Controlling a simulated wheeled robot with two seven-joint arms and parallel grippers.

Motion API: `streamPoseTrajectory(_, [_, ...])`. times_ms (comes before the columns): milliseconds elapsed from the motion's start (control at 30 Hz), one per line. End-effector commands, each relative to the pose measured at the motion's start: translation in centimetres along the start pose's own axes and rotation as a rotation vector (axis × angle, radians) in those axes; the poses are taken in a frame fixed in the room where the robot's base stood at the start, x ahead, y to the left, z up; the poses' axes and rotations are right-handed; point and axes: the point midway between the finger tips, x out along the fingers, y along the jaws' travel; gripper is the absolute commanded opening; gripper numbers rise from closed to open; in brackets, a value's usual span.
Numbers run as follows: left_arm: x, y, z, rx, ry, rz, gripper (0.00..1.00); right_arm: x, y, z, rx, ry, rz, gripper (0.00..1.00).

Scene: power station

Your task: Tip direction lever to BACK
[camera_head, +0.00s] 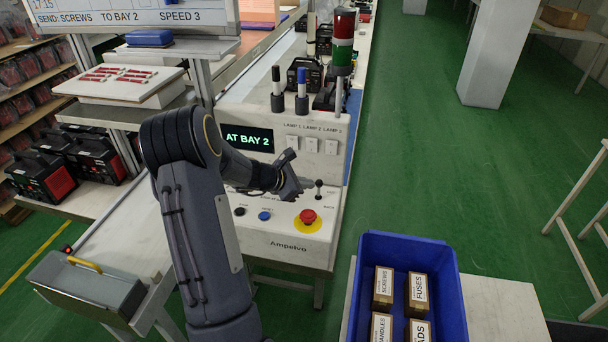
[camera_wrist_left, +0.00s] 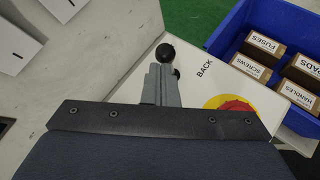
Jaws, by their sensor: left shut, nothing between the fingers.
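The direction lever (camera_head: 318,188) is a short stick with a black ball knob on the white control panel, right of my left gripper (camera_head: 297,187). In the wrist view the lever's black knob (camera_wrist_left: 165,52) shows just beyond the tips of my left gripper (camera_wrist_left: 162,80). The fingers are shut and empty. The lever's stem is mostly hidden behind them, so I cannot tell its tilt or whether they touch. My right gripper is not in view.
A red emergency button (camera_head: 308,216) on a yellow disc sits in front of the lever. Lamp switches (camera_head: 311,144) and a display (camera_head: 247,139) reading AT BAY 2 stand behind. A blue crate (camera_head: 453,262) with labelled boxes is at the front right.

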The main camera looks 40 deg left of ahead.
Motion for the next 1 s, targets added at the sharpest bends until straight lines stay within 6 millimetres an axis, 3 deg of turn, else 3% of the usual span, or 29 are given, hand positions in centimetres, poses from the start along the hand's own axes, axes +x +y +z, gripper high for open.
streamPoseTrajectory(1000, [-0.6, 0.8, 1.3, 0.000, -0.001, 0.003, 0.00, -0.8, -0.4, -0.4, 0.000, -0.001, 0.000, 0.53])
